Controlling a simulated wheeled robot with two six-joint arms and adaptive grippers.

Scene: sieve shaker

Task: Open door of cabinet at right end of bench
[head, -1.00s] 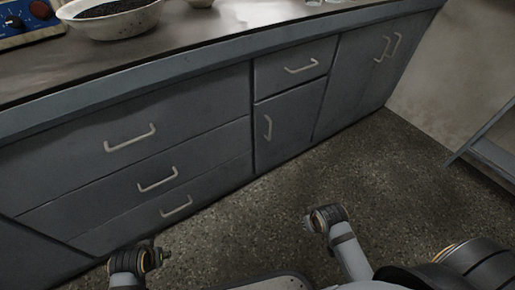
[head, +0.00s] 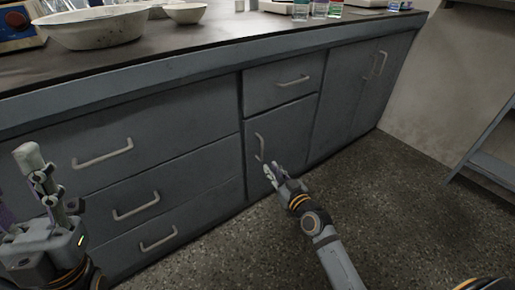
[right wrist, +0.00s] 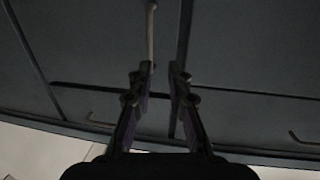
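The grey cabinet at the bench's right end (head: 345,100) has two shut doors with upright handles (head: 382,63) close together. Left of it, a smaller shut door (head: 288,130) under a drawer has an upright handle (head: 259,146). My right gripper (head: 272,173) is in front of this smaller door, near the lower end of its handle. In the right wrist view its fingers (right wrist: 162,70) are apart, with an upright handle (right wrist: 152,30) just beyond the left fingertip; contact cannot be told. My left gripper (head: 45,185) points up at the left; its finger gap is unclear.
Several drawers with bar handles (head: 103,155) fill the bench front at left. Bowls (head: 92,28) and small jars (head: 318,9) stand on the bench top (head: 200,38). A grey metal frame (head: 485,150) stands at far right. The floor (head: 400,210) before the right cabinet is clear.

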